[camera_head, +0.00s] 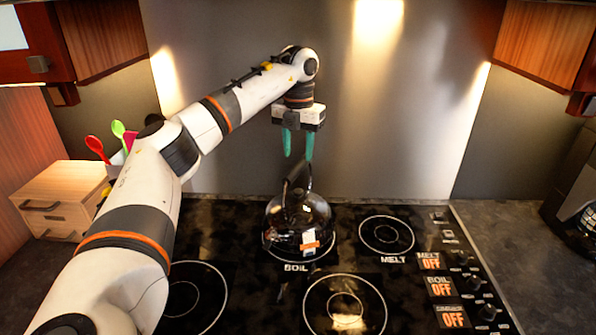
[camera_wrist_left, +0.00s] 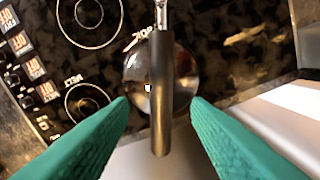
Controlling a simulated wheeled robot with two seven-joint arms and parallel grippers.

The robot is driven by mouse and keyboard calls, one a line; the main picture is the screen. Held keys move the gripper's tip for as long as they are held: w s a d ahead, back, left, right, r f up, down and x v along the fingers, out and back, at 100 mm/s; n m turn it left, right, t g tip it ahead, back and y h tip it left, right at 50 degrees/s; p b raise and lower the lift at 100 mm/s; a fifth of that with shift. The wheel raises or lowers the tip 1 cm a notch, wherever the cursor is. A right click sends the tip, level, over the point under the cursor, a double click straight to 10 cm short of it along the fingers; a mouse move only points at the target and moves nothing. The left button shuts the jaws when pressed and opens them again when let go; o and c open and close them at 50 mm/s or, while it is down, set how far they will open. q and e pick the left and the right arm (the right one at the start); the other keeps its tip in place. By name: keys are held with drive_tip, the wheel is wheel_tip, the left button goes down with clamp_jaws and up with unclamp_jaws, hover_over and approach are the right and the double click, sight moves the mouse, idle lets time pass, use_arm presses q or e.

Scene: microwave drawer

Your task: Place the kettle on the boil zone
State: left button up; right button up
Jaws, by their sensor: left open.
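The dark glass kettle (camera_head: 298,220) stands upright on the black cooktop, on the ring above the BOIL label (camera_head: 296,268). Its black handle (camera_head: 297,177) points up. My left gripper (camera_head: 298,156) is above the kettle, with its green fingers pointing down, open and empty. In the left wrist view, the kettle (camera_wrist_left: 184,75) and its handle (camera_wrist_left: 161,95) lie between the two spread fingers (camera_wrist_left: 160,105), with gaps on both sides. The boil zone's ring is partly hidden by the kettle. My right gripper is not in view.
The cooktop (camera_head: 255,290) has other rings, including the MELT zone (camera_head: 386,235). Knobs with OFF labels (camera_head: 440,286) line its right side. A small wooden drawer box (camera_head: 62,192) and utensils (camera_head: 97,146) stand at left. A metal backsplash (camera_head: 400,130) rises behind.

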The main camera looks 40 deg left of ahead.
use_arm(q)
drive_tip(key=shift+r, duration=1.75)
drive_tip(key=shift+f, duration=0.1)
